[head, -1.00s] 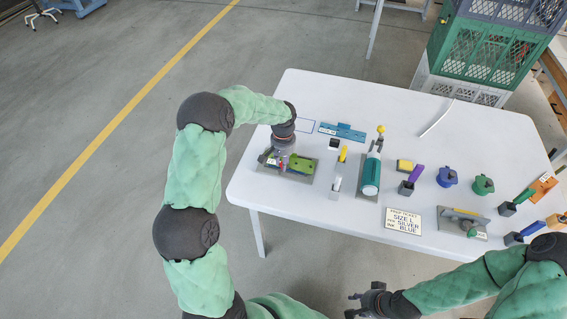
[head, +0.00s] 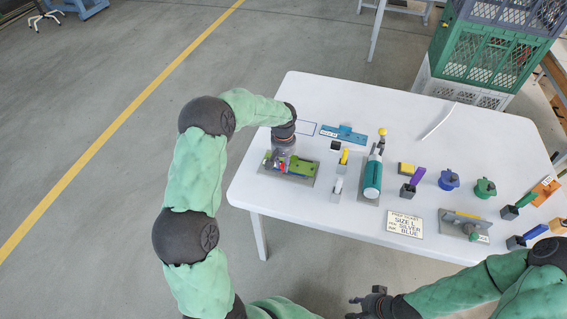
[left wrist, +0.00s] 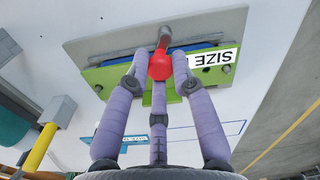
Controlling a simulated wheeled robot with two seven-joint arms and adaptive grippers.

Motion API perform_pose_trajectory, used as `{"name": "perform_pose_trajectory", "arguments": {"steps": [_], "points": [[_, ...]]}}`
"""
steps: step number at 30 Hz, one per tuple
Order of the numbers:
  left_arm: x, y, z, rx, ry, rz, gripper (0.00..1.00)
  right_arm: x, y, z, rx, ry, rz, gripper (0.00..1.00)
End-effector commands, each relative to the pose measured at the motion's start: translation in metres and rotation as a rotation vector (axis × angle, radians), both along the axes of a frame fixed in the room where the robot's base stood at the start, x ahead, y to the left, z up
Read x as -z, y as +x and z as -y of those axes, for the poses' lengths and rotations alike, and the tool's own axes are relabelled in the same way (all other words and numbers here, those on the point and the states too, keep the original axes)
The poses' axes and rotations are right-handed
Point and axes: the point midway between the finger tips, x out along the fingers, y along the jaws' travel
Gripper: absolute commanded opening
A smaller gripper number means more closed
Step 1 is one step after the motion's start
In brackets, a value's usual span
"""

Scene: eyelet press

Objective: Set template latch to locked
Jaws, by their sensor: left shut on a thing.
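The template fixture is a grey plate (left wrist: 85,40) with a green template (left wrist: 100,78) and a white "SIZE" label (left wrist: 213,60). It lies at the table's left end, with the green part (head: 304,168) also in the head view. The template latch is a red-knobbed lever (left wrist: 160,65). My left gripper (left wrist: 160,75) is shut on this knob, its purple fingers around it. In the head view, my left gripper (head: 278,164) stands over the fixture and hides part of it. My right gripper (head: 356,306) is empty at the bottom edge, its fingers apart, away from the fixture.
A teal press (head: 372,176) and a yellow-tipped tool (head: 343,157) stand right of the fixture. A prep ticket (head: 405,224) lies near the front edge. Blue (head: 448,180) and green (head: 485,187) pots stand further right. The table's back right is mostly clear.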

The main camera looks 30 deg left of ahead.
Motion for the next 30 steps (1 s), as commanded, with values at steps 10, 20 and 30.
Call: {"name": "perform_pose_trajectory", "arguments": {"steps": [10, 20, 30], "points": [[0.000, 0.000, 0.000, 0.001, 0.000, 0.000, 0.48, 0.000, 0.000, 0.000, 0.000, 0.000, 0.000, 0.36], [-0.015, 0.001, 0.000, 0.001, 0.001, 0.004, 0.48, 0.000, 0.000, 0.000, 0.000, 0.000, 0.000, 0.36], [-0.080, 0.001, 0.000, 0.001, 0.001, 0.004, 0.48, 0.000, 0.000, 0.000, 0.000, 0.000, 0.000, 0.36]]}}
